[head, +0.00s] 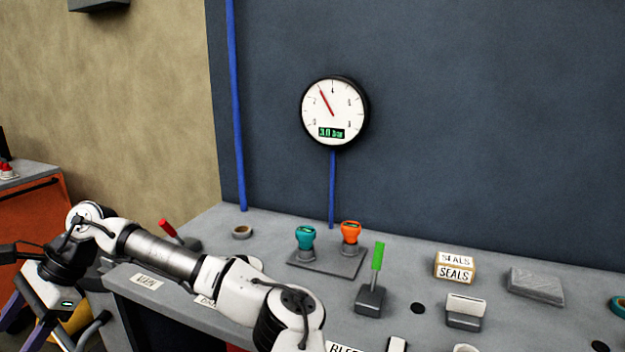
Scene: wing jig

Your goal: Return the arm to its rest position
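My white and grey arm (165,255) reaches from the bottom centre, over the front left of the grey bench, to the left side of the head view. It bends at a white joint past the bench's left end. Dark wrist parts and a white part with a small green light show at the lower left.
The bench (410,265) carries a red-handled lever (167,228), teal (305,238) and orange (350,232) knobs, a green-handled lever (377,257) and a SEALS box (455,268). A gauge (334,110) on the wall reads about 3.0 bar. An orange cabinet (40,215) stands at the left.

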